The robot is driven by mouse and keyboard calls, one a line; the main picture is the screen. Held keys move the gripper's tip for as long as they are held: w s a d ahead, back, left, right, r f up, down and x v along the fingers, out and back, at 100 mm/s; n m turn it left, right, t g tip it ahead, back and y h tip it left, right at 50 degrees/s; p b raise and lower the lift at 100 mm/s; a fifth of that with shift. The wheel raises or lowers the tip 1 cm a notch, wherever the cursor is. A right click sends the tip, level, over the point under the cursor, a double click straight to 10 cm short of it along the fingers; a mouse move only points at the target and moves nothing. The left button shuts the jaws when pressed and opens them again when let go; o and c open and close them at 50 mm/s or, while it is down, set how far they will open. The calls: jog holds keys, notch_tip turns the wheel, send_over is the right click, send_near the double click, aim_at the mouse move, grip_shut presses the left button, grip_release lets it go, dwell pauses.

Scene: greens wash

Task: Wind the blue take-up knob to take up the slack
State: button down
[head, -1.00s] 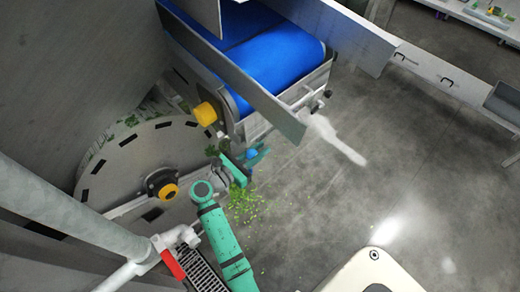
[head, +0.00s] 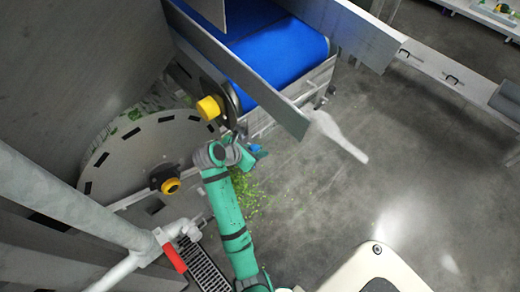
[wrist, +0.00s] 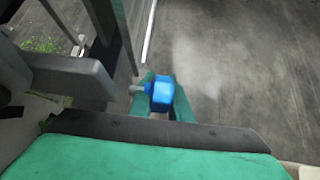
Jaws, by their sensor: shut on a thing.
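The blue take-up knob (wrist: 163,91) sits between the two green fingers of my gripper (wrist: 162,100) in the wrist view. The fingers are shut on it, one on each side. A pale shaft (wrist: 137,89) shows at the knob's left. In the head view, only a small part of the blue knob (head: 255,149) shows, below the conveyor frame's near end.
A large drum end (head: 140,150) and yellow-capped fittings, one of them a yellow knob (head: 208,107), stand close on the left. Green leaf scraps (head: 250,197) lie on the floor below my gripper. A floor drain (head: 203,265) is at lower left. The floor at right is largely open.

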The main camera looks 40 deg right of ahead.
dwell(0.3)
jog(key=c, duration=1.9)
grip_release()
jog(key=v, duration=1)
jog(key=shift+a+r, duration=0.2)
jog(key=shift+r, duration=0.2)
